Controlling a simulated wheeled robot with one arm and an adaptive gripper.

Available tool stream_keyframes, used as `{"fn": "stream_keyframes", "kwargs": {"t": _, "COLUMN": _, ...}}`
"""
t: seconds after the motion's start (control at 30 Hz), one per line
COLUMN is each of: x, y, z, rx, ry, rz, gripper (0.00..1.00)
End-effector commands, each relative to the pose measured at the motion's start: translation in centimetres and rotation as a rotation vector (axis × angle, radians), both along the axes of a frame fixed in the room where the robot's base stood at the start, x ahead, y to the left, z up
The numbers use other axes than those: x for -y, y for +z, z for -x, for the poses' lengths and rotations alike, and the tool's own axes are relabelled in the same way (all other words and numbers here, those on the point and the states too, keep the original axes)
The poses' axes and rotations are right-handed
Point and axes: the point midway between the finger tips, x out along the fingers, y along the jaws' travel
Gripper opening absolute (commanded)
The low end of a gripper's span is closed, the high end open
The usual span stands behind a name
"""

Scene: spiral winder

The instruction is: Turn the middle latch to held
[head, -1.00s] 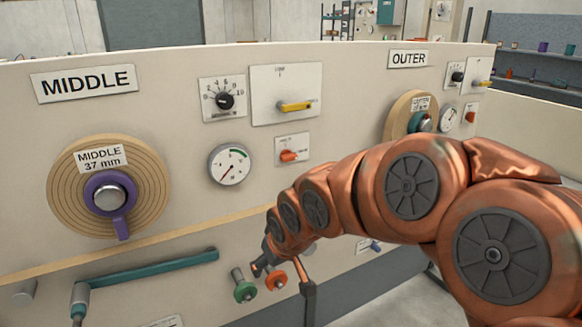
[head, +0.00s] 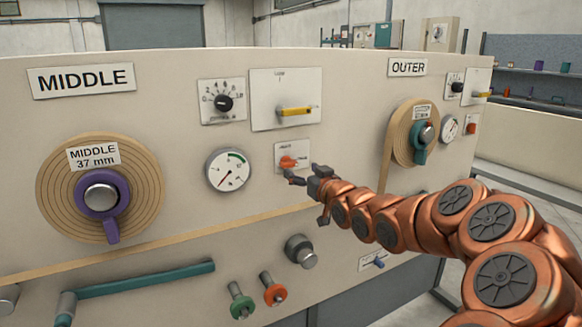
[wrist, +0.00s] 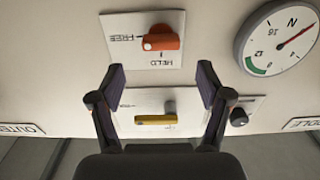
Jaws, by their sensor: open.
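The middle latch (head: 288,162) is an orange handle on a small white plate, right of the gauge. In the wrist view the latch (wrist: 165,38) lies level, its pale-dotted end toward the word FREE; HELD is printed below it in that inverted view. My gripper (wrist: 161,76) is open and empty, its two fingers spread wide and short of the latch plate in the picture. In the head view my gripper (head: 303,179) is just below and right of the latch, hiding part of the plate. I cannot tell whether it touches the panel.
A yellow lever (head: 295,111) on a white plate and a black dial (head: 223,103) are above. The round gauge (head: 228,170) is close on the left. Green (head: 241,303) and orange (head: 273,291) knobs stick out below. The OUTER spool (head: 398,140) is right.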

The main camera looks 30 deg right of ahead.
Motion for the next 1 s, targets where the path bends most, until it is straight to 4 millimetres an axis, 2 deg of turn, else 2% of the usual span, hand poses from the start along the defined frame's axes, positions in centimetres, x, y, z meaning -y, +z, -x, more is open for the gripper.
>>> {"fn": "stream_keyframes", "kwargs": {"t": 0.3, "x": 0.2, "y": 0.0, "z": -4.3, "rx": -0.002, "ry": 0.003, "rz": 0.001, "gripper": 0.77}}
{"fn": "stream_keyframes", "kwargs": {"t": 0.5, "x": 0.3, "y": -0.1, "z": -6.0, "rx": -0.005, "ry": 0.003, "rz": -0.001, "gripper": 0.77}}
{"fn": "stream_keyframes", "kwargs": {"t": 0.9, "x": 0.4, "y": -0.1, "z": -6.5, "rx": -0.004, "ry": 0.002, "rz": -0.001, "gripper": 0.77}}
{"fn": "stream_keyframes", "kwargs": {"t": 1.0, "x": 0.4, "y": -0.1, "z": -6.5, "rx": -0.004, "ry": 0.002, "rz": 0.000, "gripper": 0.68}}
